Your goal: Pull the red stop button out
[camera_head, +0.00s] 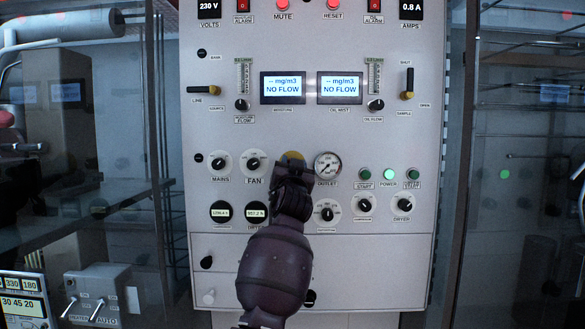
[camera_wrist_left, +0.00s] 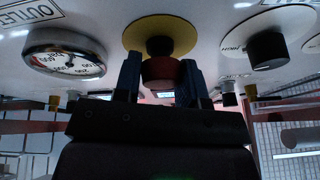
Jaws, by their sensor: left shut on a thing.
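The red stop button (camera_wrist_left: 162,71) shows in the left wrist view between my fingers. It stands out from a round yellow plate (camera_wrist_left: 160,31) on the panel, with a dark neck between them. In the head view only the upper part of the yellow plate (camera_head: 291,155) shows; the button is hidden behind my gripper. My left gripper (camera_head: 291,165) reaches up from below to the plate. In the wrist view its two fingers (camera_wrist_left: 160,78) are shut on the button, one on each side. My right gripper is in neither view.
The outlet gauge (camera_head: 328,165) is close on the right of my gripper and the FAN knob (camera_head: 253,163) close on the left. More knobs and dials sit below. Green buttons (camera_head: 389,174) are farther right. Glass-fronted cabinets flank the panel.

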